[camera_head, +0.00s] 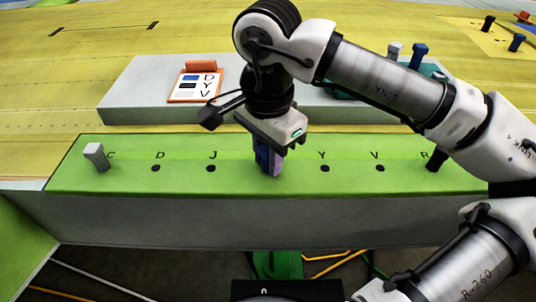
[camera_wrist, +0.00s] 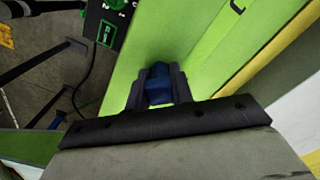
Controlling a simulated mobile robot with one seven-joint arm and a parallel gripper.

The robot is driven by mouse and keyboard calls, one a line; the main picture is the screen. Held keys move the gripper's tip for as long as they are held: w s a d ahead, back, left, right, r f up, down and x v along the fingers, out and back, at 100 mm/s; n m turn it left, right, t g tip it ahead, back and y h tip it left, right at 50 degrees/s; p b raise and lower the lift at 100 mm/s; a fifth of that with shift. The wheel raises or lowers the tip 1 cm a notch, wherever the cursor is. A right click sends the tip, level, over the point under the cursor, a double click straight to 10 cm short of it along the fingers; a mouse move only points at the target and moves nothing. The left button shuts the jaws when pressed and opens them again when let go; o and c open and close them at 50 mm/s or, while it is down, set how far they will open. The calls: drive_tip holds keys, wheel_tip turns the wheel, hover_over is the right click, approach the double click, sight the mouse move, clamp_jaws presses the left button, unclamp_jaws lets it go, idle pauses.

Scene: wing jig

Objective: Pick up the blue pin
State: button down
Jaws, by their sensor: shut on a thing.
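My gripper (camera_head: 269,158) points down over the green strip (camera_head: 120,180), between the holes marked J and Y. It is shut on a blue pin (camera_wrist: 159,88), which shows between the two dark fingers in the wrist view. In the head view the fingers hide most of this pin, and its lower end is at or close to the strip's top. I cannot tell whether it sits in a hole. Another blue pin (camera_head: 418,54) stands at the back right, by the teal tray (camera_head: 343,91).
A grey pin (camera_head: 95,155) stands at C and a black pin (camera_head: 437,158) at R. The D, J, Y and V holes look empty. More pins (camera_head: 517,42) stand far right.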

drive_tip(key=shift+r, duration=0.1)
wheel_tip(320, 180, up, 20)
idle(0.5)
drive_tip(key=shift+f, duration=0.2)
idle(0.6)
